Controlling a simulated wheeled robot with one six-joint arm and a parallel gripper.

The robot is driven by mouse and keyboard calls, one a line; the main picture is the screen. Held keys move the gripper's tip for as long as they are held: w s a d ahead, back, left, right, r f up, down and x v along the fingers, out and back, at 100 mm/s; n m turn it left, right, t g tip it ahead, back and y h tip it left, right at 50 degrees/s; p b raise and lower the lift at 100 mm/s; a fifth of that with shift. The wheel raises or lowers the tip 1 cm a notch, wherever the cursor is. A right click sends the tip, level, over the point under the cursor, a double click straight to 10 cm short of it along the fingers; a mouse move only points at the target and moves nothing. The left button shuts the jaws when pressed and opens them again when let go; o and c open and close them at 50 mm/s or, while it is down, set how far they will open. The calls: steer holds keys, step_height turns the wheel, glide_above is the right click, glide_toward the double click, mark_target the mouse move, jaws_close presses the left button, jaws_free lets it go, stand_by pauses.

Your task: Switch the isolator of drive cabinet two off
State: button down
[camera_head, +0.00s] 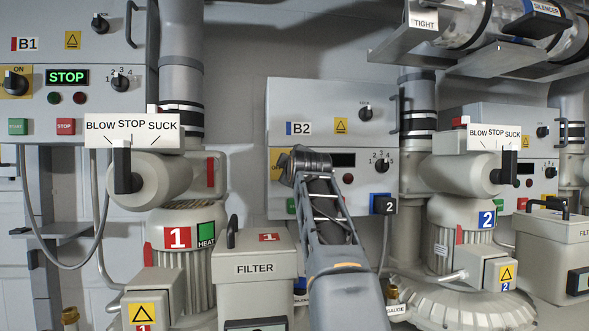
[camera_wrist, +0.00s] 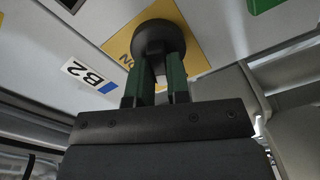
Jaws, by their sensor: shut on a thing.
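Drive cabinet two (camera_head: 320,97) is the grey box labelled B2 (camera_head: 298,128) at the middle of the head view. Its isolator is a round black knob (camera_wrist: 160,36) on a yellow plate (camera_wrist: 200,50), seen close in the wrist view, with the letters ON partly visible beside it. My gripper (camera_wrist: 158,78) has its two green-and-black fingers closed on the knob. In the head view my arm covers the knob, and only an edge of the yellow plate (camera_head: 276,166) shows. The knob's exact turn angle is hard to tell. The cabinet's display (camera_head: 343,160) is dark.
Cabinet B1 (camera_head: 110,55) at the left has a display lit STOP (camera_head: 67,77). A silencer shelf (camera_head: 490,55) hangs at upper right.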

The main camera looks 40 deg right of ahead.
steer(key=n, duration=0.4)
steer(key=shift+f+n+b, duration=0.2)
steer(key=shift+n+b, duration=0.1)
steer(key=shift+n, duration=0.1)
stand_by(0.4)
steer(key=c, duration=1.1)
jaws_free()
steer(key=shift+a, duration=0.1)
steer(key=b+v, duration=0.5)
steer(key=v, duration=0.9)
steer(key=shift+b, duration=0.35)
